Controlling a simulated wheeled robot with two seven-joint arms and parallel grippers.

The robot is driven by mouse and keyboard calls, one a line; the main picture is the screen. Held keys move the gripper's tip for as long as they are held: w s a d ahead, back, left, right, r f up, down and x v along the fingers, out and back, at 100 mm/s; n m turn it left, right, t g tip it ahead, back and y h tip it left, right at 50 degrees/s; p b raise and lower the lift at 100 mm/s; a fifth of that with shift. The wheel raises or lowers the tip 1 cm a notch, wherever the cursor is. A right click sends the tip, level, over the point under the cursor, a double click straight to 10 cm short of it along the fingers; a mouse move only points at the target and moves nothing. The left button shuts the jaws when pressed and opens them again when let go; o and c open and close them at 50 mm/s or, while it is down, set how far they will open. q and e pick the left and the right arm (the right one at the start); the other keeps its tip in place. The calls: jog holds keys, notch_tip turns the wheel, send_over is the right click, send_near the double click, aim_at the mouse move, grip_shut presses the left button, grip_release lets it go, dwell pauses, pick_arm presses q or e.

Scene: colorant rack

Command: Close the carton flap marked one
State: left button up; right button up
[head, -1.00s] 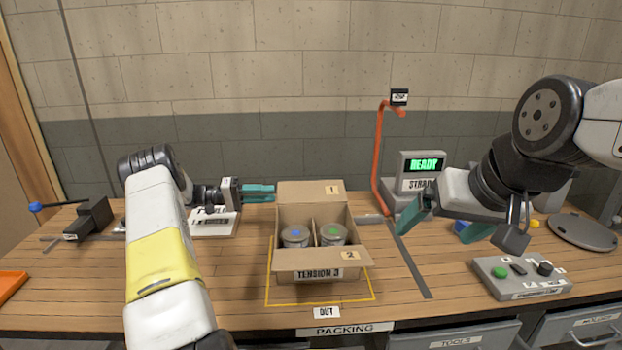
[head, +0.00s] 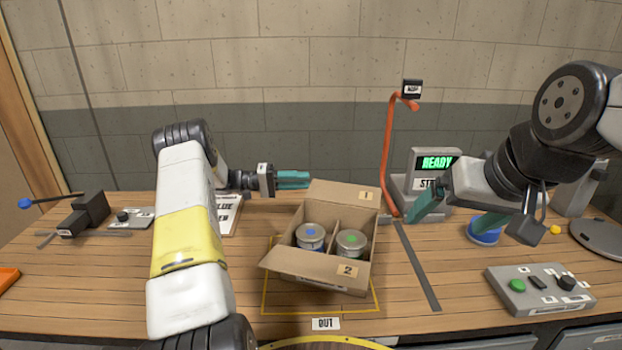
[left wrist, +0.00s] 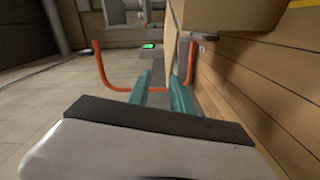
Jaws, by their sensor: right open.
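The open carton (head: 318,270) sits turned at an angle to the yellow outline on the bench. Its rear flap marked 1 (head: 345,195) stands up, and its front flap marked 2 (head: 320,268) is folded outward. Two lidded cans, one with a blue dot (head: 310,236) and one with a green dot (head: 351,241), stand inside. My left gripper (head: 308,180) is at the left edge of flap 1; contact is unclear. Its fingers are close together, with a narrow gap in the left wrist view (left wrist: 160,78). My right gripper (head: 450,218) is open and empty, right of the carton.
An orange post (head: 388,150) and a grey unit with a READY screen (head: 437,163) stand behind right of the carton. A button box (head: 540,288) is at front right. A black device (head: 85,215) is at left.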

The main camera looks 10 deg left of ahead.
pick_arm(q)
jog(key=shift+d, duration=0.3)
grip_shut()
dwell(1.2)
grip_release()
jog(key=shift+a, duration=0.15)
jog(key=s+a, duration=0.1)
jog(key=a, duration=0.6)
jog(key=shift+s+a, duration=0.2)
jog(key=shift+s, duration=0.05)
